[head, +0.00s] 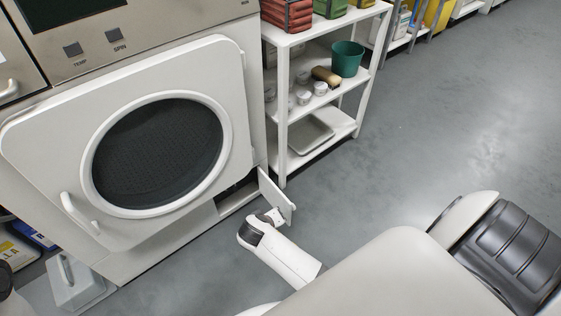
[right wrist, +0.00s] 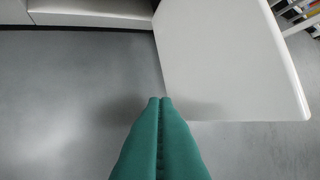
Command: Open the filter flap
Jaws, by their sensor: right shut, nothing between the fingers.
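The filter flap (head: 277,194) is a small white panel at the lower right of the washing machine (head: 140,245). It stands swung out from the machine front, with a dark opening (head: 232,191) showing to its left. In the right wrist view the flap (right wrist: 225,55) is a large pale panel at the upper right. My right gripper (right wrist: 160,100) has green fingers, shut and empty, with the tips at the flap's lower left edge in the picture; I cannot tell whether they touch it. In the head view its fingers are hidden near the flap. My left gripper is out of view.
The big round-windowed door (head: 30,150) above is shut. A white shelf rack (head: 283,120) with a green bucket (head: 347,59) stands just right of the flap. A grey handled container (head: 85,290) is on the floor at lower left. The floor to the right is clear.

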